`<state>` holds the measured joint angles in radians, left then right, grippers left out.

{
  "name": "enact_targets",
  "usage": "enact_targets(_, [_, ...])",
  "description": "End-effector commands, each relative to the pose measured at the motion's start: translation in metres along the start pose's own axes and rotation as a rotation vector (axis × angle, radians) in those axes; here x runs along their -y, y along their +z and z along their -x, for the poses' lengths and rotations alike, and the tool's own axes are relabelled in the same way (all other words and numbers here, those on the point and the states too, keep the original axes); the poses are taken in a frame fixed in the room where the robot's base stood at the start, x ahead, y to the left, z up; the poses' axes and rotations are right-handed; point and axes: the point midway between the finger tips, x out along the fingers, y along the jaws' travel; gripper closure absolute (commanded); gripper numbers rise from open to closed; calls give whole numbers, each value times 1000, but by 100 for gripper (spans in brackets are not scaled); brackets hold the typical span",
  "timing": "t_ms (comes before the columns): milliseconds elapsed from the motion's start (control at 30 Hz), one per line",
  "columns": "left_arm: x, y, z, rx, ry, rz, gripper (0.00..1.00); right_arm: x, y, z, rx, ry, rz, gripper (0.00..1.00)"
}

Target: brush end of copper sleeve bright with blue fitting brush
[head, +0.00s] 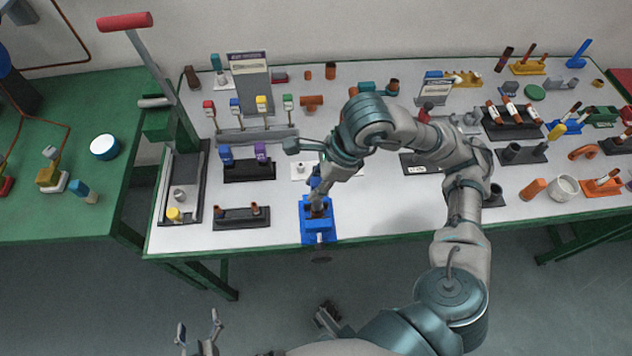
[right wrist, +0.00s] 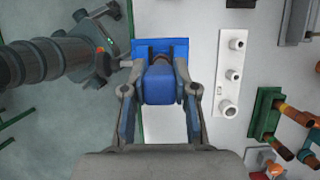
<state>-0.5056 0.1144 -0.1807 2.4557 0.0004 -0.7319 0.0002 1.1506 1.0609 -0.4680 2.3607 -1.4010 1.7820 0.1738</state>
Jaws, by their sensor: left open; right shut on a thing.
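My right gripper (head: 318,203) is over the blue vise (head: 319,236) at the front edge of the table. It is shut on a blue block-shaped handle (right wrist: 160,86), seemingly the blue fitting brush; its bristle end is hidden. The blue vise also shows behind the handle in the right wrist view (right wrist: 143,47). Brownish copper, seemingly the sleeve, shows at the vise between the fingers, mostly covered. I cannot tell whether brush and sleeve touch. My left gripper (head: 200,333) is open and empty, low in front of the table.
A black holder (head: 249,173) with a blue and a purple block stands left of the vise. Another dark holder (head: 241,221) with copper pieces is nearer. A white block with several sockets (right wrist: 233,70) is close to the right gripper. Bare table (head: 400,203) lies right of the vise.

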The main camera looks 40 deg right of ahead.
Motion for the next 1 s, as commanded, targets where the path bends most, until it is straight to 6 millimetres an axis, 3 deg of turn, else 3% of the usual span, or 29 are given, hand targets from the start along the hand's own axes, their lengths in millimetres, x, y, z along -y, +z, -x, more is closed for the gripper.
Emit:
enact_targets(433, [0,1,0,1,0,0,17,0,-1,-1,0,0,0,100])
enact_targets(1000, [0,17,-7,16,1,3,17,0,-7,-16,-1,0,0,100])
